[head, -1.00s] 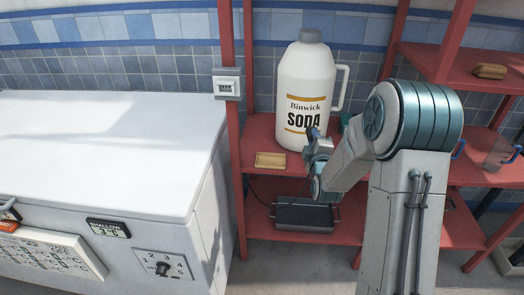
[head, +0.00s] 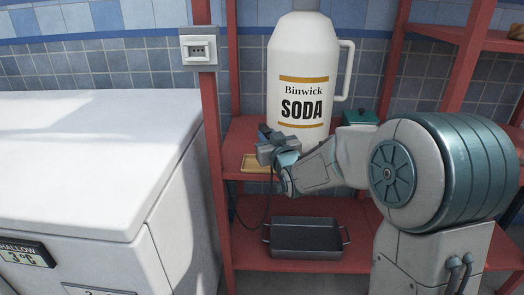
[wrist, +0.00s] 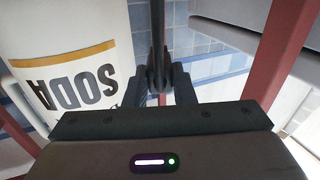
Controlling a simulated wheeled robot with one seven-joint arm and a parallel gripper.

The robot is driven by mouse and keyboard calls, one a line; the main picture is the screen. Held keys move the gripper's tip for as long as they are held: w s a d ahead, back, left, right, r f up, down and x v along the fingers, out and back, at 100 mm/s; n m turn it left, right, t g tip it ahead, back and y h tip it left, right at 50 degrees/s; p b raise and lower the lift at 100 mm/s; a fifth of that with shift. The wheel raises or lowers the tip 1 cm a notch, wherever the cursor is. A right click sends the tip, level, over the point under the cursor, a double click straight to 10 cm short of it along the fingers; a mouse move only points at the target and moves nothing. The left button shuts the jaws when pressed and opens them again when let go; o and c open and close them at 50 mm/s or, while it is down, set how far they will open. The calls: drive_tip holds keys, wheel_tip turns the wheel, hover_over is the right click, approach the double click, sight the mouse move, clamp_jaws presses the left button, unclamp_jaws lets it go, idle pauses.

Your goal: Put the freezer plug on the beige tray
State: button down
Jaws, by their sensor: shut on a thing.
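The beige tray (head: 248,165) lies on the middle red shelf in the head view, left of the big soda jug and partly hidden behind my gripper. My gripper (head: 267,143) is in front of the jug's lower left side, by the tray's right end. It is shut on the dark freezer plug (wrist: 157,68), seen between the fingers in the wrist view. A thin dark cord (head: 268,205) hangs from the gripper in a loop. The plug's height above the tray is hard to tell.
The white freezer (head: 85,150) fills the left. A wall socket (head: 201,52) is by the red post (head: 213,140). The soda jug (head: 302,95) stands close behind my gripper. A dark pan (head: 306,240) sits on the lower shelf; a teal-lidded container (head: 360,117) is right of the jug.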

sight(265, 169)
drive_tip(key=shift+w+a+f+b, duration=0.15)
drive_tip(key=shift+a+f+b, duration=0.2)
drive_tip(key=shift+a, duration=0.1)
drive_tip(key=shift+a+f+b, duration=0.2)
drive_tip(key=shift+f+b, duration=0.15)
drive_tip(key=shift+f, duration=0.3)
wheel_tip(265, 169, down, 5)
drive_tip(key=b, duration=0.3)
drive_tip(key=shift+f+b, duration=0.85)
drive_tip(key=shift+b, duration=0.05)
drive_tip(key=shift+f+b, duration=0.35)
drive_tip(key=shift+b, duration=0.05)
drive_tip(key=c, duration=0.6)
unclamp_jaws()
drive_tip(key=shift+d, duration=0.1)
drive_tip(key=shift+c, duration=0.2)
drive_tip(key=shift+f, duration=0.1)
drive_tip(key=shift+r+b+v, duration=0.15)
drive_tip(key=shift+r+v, duration=0.1)
drive_tip(key=shift+v, duration=1)
drive_tip(key=shift+r+b+v, duration=0.15)
drive_tip(key=shift+r+v, duration=0.1)
drive_tip(key=shift+v, duration=1.05)
